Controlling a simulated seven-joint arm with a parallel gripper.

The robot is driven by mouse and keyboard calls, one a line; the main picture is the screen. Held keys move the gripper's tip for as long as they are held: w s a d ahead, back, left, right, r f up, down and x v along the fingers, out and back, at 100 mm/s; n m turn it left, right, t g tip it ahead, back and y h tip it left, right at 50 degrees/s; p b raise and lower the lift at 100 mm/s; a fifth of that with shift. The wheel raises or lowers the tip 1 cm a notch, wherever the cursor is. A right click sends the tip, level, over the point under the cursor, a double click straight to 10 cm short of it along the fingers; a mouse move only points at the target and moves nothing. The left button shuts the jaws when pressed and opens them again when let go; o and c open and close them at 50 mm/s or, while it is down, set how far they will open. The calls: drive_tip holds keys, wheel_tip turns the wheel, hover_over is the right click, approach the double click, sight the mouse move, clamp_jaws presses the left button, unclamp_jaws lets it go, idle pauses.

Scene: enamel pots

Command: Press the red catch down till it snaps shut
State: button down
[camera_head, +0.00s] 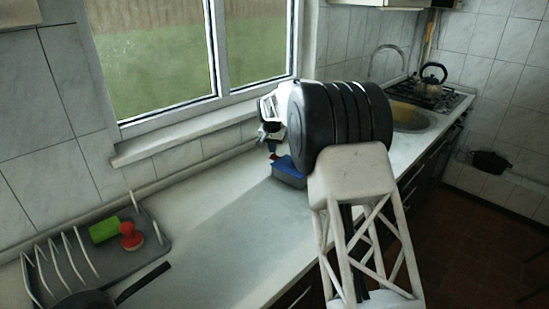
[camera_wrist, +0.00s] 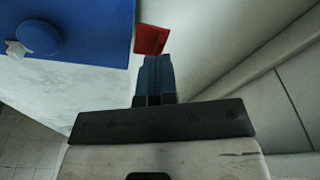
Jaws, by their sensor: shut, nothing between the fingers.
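A box with a blue lid (camera_head: 287,165) and a grey body stands on the worktop below my arm. In the wrist view the blue lid (camera_wrist: 85,25) fills the upper left, with a round blue knob (camera_wrist: 39,37) on it. The red catch (camera_wrist: 151,39) sticks out beside the lid's right edge; it also shows small in the head view (camera_head: 273,156). My gripper (camera_wrist: 156,58) is shut and empty, its fingertips right at the catch's lower edge in the picture. I cannot tell whether they touch. The catch's hinge and far side are hidden.
The worktop (camera_head: 205,225) left of the box is clear. A dish rack (camera_head: 75,255) with a green sponge (camera_head: 104,229), a red-handled item (camera_head: 131,236) and a dark pan (camera_head: 85,300) stands at the left. The window sill (camera_head: 200,132) runs behind.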

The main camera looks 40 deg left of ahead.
drive_tip(key=shift+f, duration=1.35)
idle(0.7)
drive_tip(key=shift+r, duration=0.15)
drive_tip(key=shift+r, duration=3.35)
